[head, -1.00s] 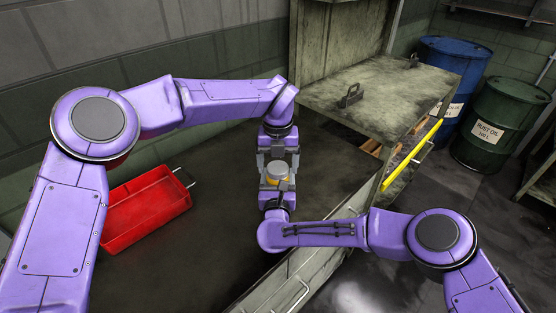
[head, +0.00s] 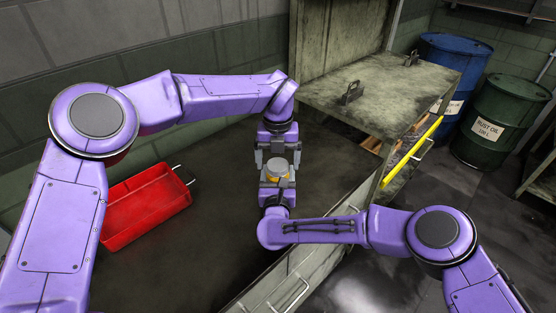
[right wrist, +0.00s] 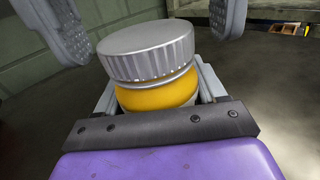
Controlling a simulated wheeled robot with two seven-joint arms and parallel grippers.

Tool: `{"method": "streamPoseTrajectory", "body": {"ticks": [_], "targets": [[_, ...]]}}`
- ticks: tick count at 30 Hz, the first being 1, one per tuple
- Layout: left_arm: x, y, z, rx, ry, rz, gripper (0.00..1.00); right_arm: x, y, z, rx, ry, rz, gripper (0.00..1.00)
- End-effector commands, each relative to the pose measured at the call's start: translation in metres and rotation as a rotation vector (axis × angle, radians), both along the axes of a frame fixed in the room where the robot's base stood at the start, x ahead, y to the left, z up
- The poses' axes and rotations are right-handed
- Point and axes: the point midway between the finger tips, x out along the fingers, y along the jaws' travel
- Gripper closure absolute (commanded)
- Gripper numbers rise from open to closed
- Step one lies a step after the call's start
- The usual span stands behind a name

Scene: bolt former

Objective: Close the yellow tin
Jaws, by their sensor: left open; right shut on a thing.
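The yellow tin (right wrist: 158,92) stands upright between the fingers of my right gripper (head: 275,186), which is shut on it. A grey ridged lid (right wrist: 147,51) sits on top of the tin. It looks slightly tilted in the right wrist view, and I cannot tell how firmly it is seated. The lid also shows in the head view (head: 279,166). My left gripper (head: 278,156) is open, its fingers on either side of and just above the lid, apart from it. In the right wrist view, the left fingers show at the top, left and right of the lid.
A red tray (head: 146,207) lies on the dark bench (head: 205,235) to the left. A grimy metal cabinet (head: 385,90) with a yellow bar (head: 412,152) stands at the right. Blue (head: 455,65) and green (head: 497,105) drums stand beyond it.

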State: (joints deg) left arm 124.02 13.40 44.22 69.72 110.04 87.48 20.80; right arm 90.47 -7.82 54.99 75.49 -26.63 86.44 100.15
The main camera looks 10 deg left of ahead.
Motion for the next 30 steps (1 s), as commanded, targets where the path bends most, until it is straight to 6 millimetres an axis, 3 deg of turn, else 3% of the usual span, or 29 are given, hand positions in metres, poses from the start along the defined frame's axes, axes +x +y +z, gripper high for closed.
{"method": "streamPoseTrajectory", "body": {"ticks": [15, 21, 28, 29, 30], "targets": [[0.001, -0.001, 0.103, 0.001, -0.004, 0.0, 0.1, 0.0, 0.0, -0.001, 0.0, 0.001, 0.0, 1.0], [0.0, -0.001, 0.117, -0.001, -0.001, 0.0, 0.1, 0.0, 0.0, -0.001, 0.0, 0.001, 0.0, 1.0], [0.0, -0.001, 0.118, -0.001, 0.0, -0.001, 0.1, 0.0, 0.0, -0.001, 0.0, 0.001, 0.0, 1.0], [0.0, -0.001, 0.118, -0.001, -0.001, 0.0, 0.1, 0.0, 0.0, -0.001, 0.0, 0.001, 0.0, 0.24], [0.0, -0.001, 0.117, -0.001, -0.001, -0.001, 0.1, 0.0, 0.0, -0.001, 0.0, 0.001, 0.0, 0.11]]}}
